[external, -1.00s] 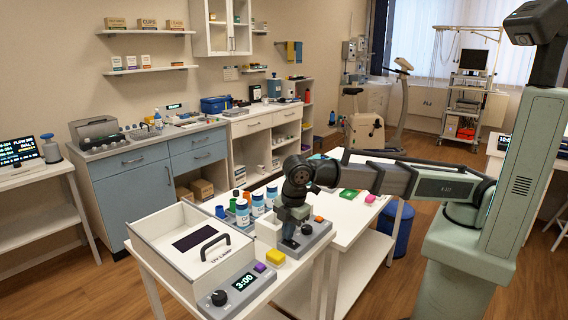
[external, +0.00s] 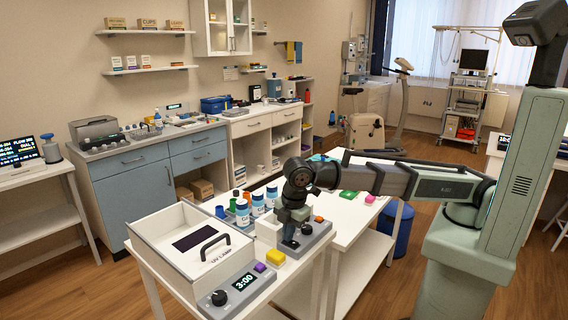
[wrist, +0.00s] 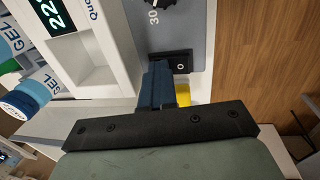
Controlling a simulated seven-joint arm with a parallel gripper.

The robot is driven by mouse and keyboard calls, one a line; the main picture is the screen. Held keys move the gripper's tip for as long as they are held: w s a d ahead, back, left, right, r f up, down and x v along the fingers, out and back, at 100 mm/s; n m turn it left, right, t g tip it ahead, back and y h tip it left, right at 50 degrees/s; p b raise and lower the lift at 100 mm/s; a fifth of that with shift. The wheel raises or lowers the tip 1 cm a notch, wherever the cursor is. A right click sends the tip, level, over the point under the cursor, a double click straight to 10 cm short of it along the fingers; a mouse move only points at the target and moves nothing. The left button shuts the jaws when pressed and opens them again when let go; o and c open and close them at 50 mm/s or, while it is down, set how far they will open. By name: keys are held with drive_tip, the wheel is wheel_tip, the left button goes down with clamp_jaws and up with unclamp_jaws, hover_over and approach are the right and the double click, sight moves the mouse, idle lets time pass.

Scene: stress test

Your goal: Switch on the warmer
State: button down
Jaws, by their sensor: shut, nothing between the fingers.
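The warmer is a white unit (wrist: 108,50) with a lit display (wrist: 52,15) and a grey control panel (wrist: 204,32). In the external view its grey panel (external: 316,236) lies on the white table. The panel bears a black dial (wrist: 153,3) marked 30 and a black rocker switch (wrist: 182,62) with a visible "O" mark. My gripper (wrist: 158,68) is shut and empty, its blue fingertips at the left edge of the switch. I cannot tell whether they touch it. The fingers hide part of the switch. In the external view my gripper (external: 289,242) is low over the panel.
Gel bottles (external: 243,212) stand behind the warmer. A UV lamp box (external: 190,238) with a handle and its own dial sits at the left. The table's right side has small blocks.

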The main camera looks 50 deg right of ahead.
drive_tip(key=shift+s+r, duration=0.1)
drive_tip(key=shift+s, duration=0.55)
drive_tip(key=shift+r, duration=0.1)
wheel_tip(320, 180, up, 14)
drive_tip(key=s, duration=0.2)
idle(0.4)
idle(0.5)
